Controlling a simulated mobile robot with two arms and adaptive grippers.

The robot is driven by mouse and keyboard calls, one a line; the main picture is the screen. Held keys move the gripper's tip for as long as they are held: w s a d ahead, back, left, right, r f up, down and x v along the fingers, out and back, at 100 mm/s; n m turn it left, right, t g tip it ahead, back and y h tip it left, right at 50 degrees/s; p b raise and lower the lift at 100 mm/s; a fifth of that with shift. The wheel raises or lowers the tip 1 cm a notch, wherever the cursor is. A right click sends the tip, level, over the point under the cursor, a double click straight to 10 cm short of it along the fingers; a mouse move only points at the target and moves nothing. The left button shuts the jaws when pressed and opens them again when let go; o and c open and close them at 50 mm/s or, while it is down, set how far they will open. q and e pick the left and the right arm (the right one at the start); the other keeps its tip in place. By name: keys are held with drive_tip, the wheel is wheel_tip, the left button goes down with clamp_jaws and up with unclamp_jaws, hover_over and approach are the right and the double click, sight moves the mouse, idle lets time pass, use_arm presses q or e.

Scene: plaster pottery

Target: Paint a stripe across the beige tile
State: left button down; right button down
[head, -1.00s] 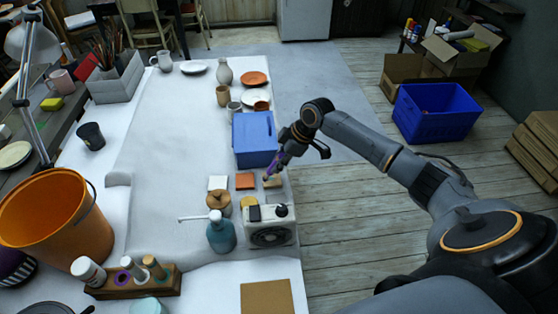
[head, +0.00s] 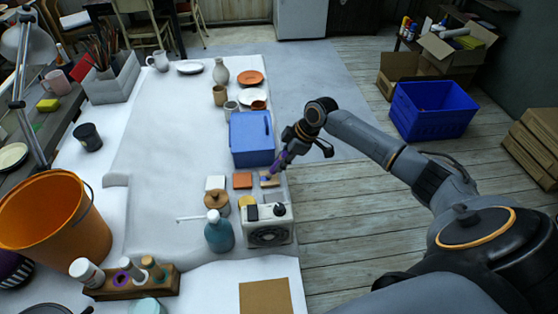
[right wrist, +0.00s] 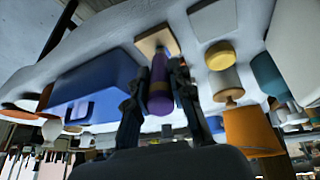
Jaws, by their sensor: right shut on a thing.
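My right gripper (head: 281,160) is shut on a purple-handled brush (right wrist: 160,80), tilted just above the tile. The brush's lower end is at the tile; I cannot tell whether it touches. A small bluish patch shows at the tile's left side, too small to tell as paint or brush tip. My left gripper is not in view.
A blue box (head: 252,139) stands close behind. The table's middle left is clear.

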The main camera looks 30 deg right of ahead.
drive_tip(key=shift+s+d, duration=0.3)
drive_tip(key=shift+d, duration=0.4)
drive_tip(key=shift+s+d, duration=0.3)
drive_tip(key=shift+d, duration=0.4)
wheel_tip(320, 180, up, 4)
drive_tip(key=p, duration=0.4)
drive_tip(key=shift+r, duration=0.25)
